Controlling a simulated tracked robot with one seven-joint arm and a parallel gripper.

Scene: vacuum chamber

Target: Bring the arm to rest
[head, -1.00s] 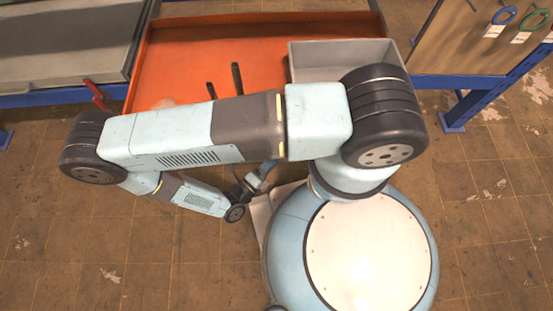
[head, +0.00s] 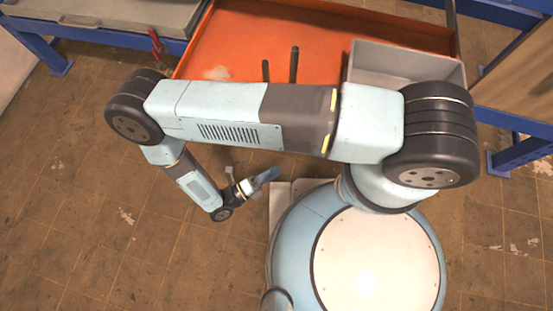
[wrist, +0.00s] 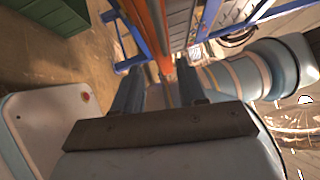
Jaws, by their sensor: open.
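My arm (head: 225,115) lies folded across the head view, with its elbow at the left and its wrist bent back toward my base. My gripper (head: 268,175) hangs just below the upper link, near the pale front part of my base, and looks empty. In the wrist view my gripper (wrist: 160,72) shows two blue-grey fingers set apart, with nothing held between them. Part of my own body shows at the lower left and the right of that view.
An orange tray (head: 235,45) lies behind my arm, with two dark upright pegs (head: 294,64) and a grey bin (head: 405,62) at its right. A grey-topped bench (head: 130,15) with a red clamp (head: 156,45) stands upper left. A green crate (wrist: 50,15) shows in the wrist view. Tiled floor at left is open.

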